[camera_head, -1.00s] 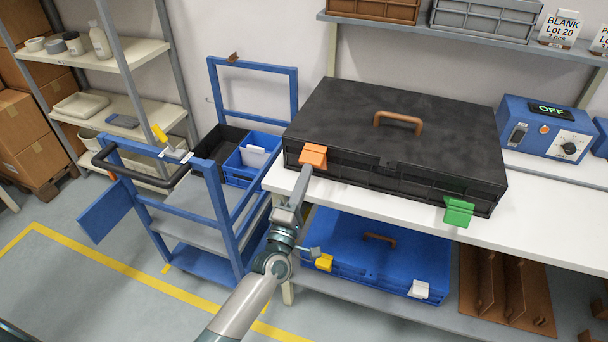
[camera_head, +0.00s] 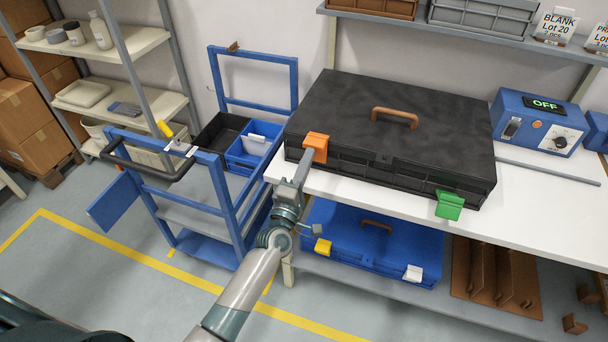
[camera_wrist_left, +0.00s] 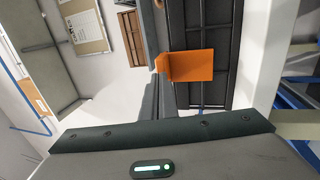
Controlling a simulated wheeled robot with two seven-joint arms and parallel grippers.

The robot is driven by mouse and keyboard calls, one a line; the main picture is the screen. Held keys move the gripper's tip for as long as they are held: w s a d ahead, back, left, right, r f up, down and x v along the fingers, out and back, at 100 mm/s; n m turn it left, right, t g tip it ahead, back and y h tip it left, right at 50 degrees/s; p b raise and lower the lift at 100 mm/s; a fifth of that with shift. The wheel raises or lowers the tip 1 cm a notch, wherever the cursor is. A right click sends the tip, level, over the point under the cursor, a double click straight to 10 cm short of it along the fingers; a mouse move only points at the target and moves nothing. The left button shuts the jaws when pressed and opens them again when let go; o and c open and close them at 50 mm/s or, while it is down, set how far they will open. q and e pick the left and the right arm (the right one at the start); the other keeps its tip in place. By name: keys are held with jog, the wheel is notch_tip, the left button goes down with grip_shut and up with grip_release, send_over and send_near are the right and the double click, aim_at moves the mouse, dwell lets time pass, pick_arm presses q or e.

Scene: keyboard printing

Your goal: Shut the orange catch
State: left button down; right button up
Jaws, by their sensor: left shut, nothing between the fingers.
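The orange catch (camera_head: 316,142) is at the left of the front of a black case (camera_head: 400,100) on the white table. Its flap stands out from the case, tilted upward. The green catch (camera_head: 449,205) is at the right of the same front. My left gripper (camera_head: 304,162) is shut and empty, with its tips at the left underside of the orange flap. In the left wrist view the orange catch (camera_wrist_left: 190,66) is just right of the finger ends (camera_wrist_left: 158,80). I cannot tell whether they touch it. My right gripper is not in view.
A blue case (camera_head: 370,245) lies on the shelf below the white table (camera_head: 540,205). A blue trolley (camera_head: 222,205) with bins stands left of the table. A blue control box reading OFF (camera_head: 540,125) is right of the black case.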

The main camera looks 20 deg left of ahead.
pick_arm(q)
jog(key=shift+w+r, duration=0.3)
jog(key=shift+r, duration=0.15)
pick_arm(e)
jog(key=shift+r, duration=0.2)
pick_arm(q)
jog(key=shift+r, duration=0.1)
jog(key=shift+s, duration=0.1)
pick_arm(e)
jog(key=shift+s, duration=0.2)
